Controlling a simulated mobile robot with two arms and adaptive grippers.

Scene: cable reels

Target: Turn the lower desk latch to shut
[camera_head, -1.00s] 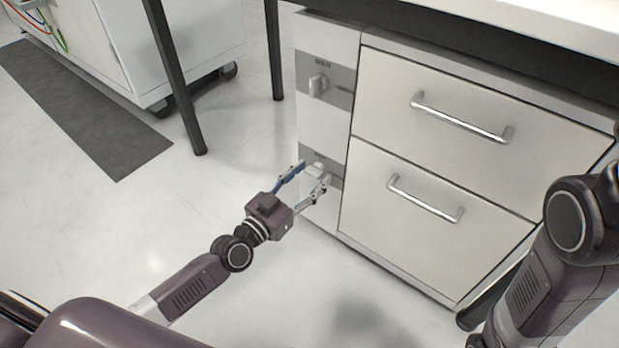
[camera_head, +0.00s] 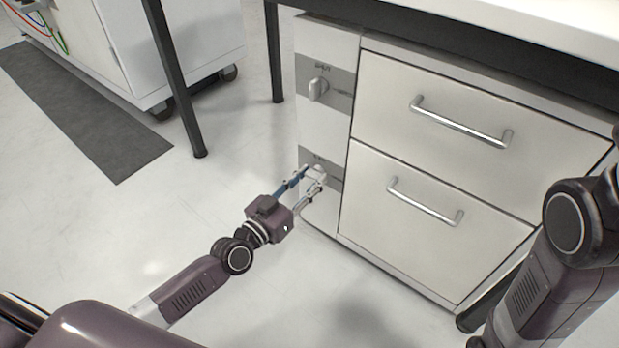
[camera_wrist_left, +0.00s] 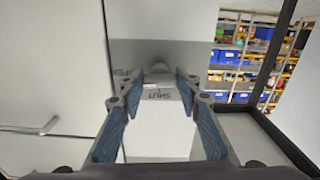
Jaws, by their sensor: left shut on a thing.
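The lower desk latch is a small pale knob (camera_head: 319,171) on a grey plate, low on the narrow panel left of the drawers. My left gripper (camera_head: 313,174) reaches it from the front left and is shut on the knob, one finger on each side. In the left wrist view the knob (camera_wrist_left: 159,72) sits between the fingertips (camera_wrist_left: 160,83). The word SHUT reads upside down just below it, and OPEN is partly visible to its left. The fingers hide much of the knob, so its exact angle is hard to tell. My right gripper is out of view.
The upper latch (camera_head: 318,89) sits on its own grey plate above. Two drawers with metal handles, upper (camera_head: 460,122) and lower (camera_head: 424,202), are closed beside the panel. A dark desk leg (camera_head: 178,85) stands to the left. The floor in front is clear.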

